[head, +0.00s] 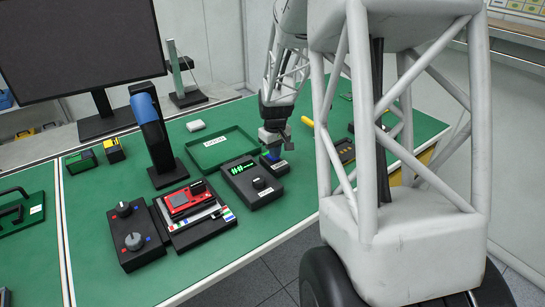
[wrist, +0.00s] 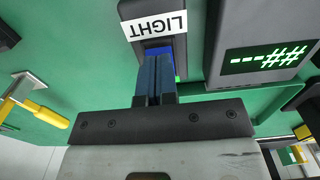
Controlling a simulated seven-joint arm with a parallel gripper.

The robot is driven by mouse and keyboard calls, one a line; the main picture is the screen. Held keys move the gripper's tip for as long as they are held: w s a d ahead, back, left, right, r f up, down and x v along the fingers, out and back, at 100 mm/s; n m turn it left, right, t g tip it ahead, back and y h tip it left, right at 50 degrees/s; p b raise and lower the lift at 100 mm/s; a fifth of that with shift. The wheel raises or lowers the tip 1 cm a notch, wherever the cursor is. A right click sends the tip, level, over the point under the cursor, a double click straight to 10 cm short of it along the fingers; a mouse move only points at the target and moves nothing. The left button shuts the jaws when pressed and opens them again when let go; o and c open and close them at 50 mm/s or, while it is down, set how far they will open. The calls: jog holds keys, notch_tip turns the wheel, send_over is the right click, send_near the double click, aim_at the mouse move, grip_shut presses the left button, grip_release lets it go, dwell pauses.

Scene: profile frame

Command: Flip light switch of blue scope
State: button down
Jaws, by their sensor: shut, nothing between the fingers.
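The light switch is a small dark box with a white label reading LIGHT (wrist: 155,24), upside down in the wrist view. In the head view the box (head: 279,169) sits right of the black display unit. My gripper (wrist: 157,58) is shut and empty, its fingertips over the blue part; I cannot tell whether they touch it. In the head view my gripper (head: 273,150) points down just above the box. The blue scope (head: 148,112) stands upright on a black base, left of the green tray.
A black display unit (head: 252,184) with green characters stands close beside the switch box. A green tray (head: 222,147) lies behind it. A red device (head: 187,200) and a knob box (head: 133,235) are at the front. A yellow-handled tool (wrist: 48,113) lies near my gripper.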

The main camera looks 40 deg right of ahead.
jog(key=shift+f, duration=0.3)
jog(key=shift+r, duration=0.15)
dwell(0.3)
jog(key=shift+r, duration=3.4)
jog(key=shift+s+a+r, duration=0.1)
jog(key=shift+a+r, duration=0.05)
jog(key=shift+a, duration=0.1)
jog(key=s+a+r+t, duration=0.1)
jog(key=s+a+r, duration=0.5)
jog(key=s+a, duration=0.45)
jog(key=s+a+r+t, duration=0.1)
jog(key=s+a+r, duration=0.6)
jog(key=a, duration=0.6)
jog(key=s+a+f, duration=0.1)
jog(key=s+a, duration=0.4)
jog(key=s, duration=0.5)
jog(key=shift+s+f+t, duration=0.2)
jog(key=shift+s+t, duration=0.1)
